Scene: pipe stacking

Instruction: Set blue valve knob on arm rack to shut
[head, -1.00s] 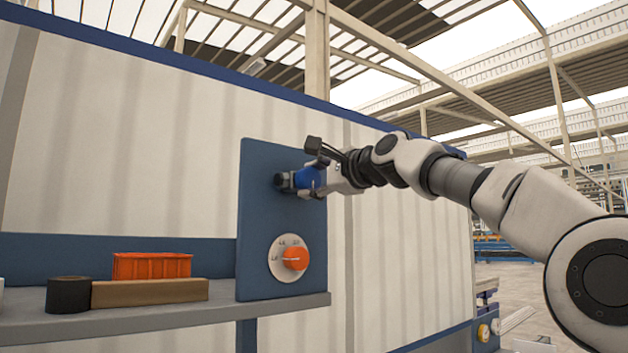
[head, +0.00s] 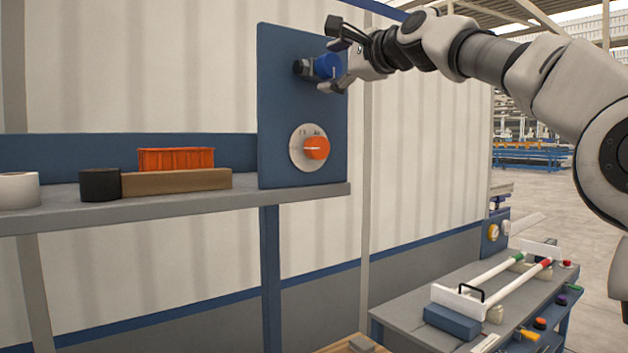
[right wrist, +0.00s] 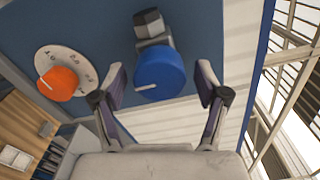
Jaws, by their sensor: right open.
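The blue valve knob (head: 327,66) sits on a dark fitting near the top of the blue panel (head: 278,110). In the right wrist view the knob (right wrist: 160,73) has a short white mark pointing left. My right gripper (right wrist: 162,82) is open, with one finger on each side of the knob. In the head view the right gripper (head: 345,60) is at the knob from the right and partly covers it. Whether the fingers touch the knob cannot be told. My left gripper is not in view.
An orange dial (head: 316,148) on a white plate is below the knob. The grey shelf (head: 120,212) holds an orange bin (head: 177,159), a wooden block (head: 190,181), a black roll (head: 100,184) and a white roll (head: 19,190). A workbench (head: 400,318) with rods stands lower right.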

